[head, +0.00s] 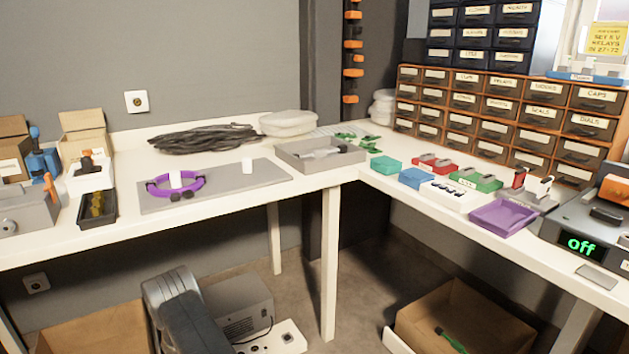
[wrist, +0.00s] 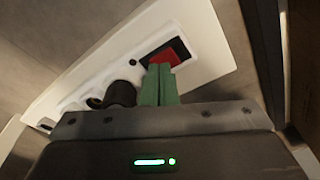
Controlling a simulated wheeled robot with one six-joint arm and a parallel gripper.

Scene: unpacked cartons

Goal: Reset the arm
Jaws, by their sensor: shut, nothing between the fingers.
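My gripper (wrist: 160,84) shows in the wrist view as two green fingers pressed together, with nothing between them. Its fingertips appear in front of a white power strip (wrist: 205,52), near a red switch (wrist: 163,58). I cannot tell whether they touch it. A black plug (wrist: 120,93) sits on the strip to the left of the fingers. In the head view my arm shows low at the left of centre, below the bench, and its fingers cannot be made out.
The white L-shaped bench (head: 335,182) stands above, with a leg (head: 330,270) near the middle. A grey box (head: 240,303) and a white strip (head: 285,338) are below it. An open carton (head: 480,310) lies at the lower right. Bare floor shows between.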

